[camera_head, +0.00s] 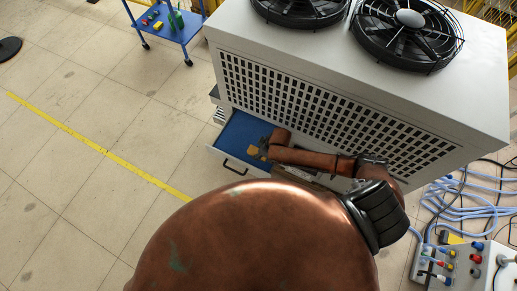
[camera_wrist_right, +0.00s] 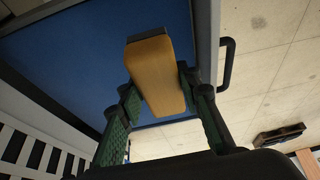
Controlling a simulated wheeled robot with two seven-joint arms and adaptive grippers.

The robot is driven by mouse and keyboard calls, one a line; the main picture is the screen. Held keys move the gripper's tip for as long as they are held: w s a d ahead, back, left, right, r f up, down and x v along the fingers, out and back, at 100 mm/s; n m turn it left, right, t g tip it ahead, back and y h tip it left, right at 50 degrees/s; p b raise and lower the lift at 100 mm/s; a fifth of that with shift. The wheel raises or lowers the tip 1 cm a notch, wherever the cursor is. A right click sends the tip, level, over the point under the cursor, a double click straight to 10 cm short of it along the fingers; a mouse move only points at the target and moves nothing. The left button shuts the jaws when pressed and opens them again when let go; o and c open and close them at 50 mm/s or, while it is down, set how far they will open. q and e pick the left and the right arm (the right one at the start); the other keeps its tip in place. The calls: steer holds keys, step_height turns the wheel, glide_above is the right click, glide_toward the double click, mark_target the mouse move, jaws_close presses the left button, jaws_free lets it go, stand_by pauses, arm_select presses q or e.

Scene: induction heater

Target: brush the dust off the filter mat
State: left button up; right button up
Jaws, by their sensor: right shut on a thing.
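The blue filter mat (camera_head: 238,136) lies in a pulled-out drawer at the front of the grey machine; it also fills much of the right wrist view (camera_wrist_right: 75,60). My right gripper (camera_head: 264,150) is over the mat's right part in the head view. In the right wrist view, its green-padded fingers (camera_wrist_right: 158,88) are shut on a yellow-brown wooden brush (camera_wrist_right: 155,65). The brush shows small in the head view (camera_head: 253,149). No dust is clearly visible. My left gripper is out of view.
The grey machine (camera_head: 330,75) with two fans on top stands behind the drawer. The drawer's black handle (camera_head: 235,169) faces front. A blue cart (camera_head: 168,25) stands at the upper left. Hoses (camera_head: 455,205) and a control box (camera_head: 458,262) are at the right.

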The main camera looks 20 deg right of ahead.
steer(key=shift+r+p, duration=1.25)
steer(key=shift+r, duration=0.25)
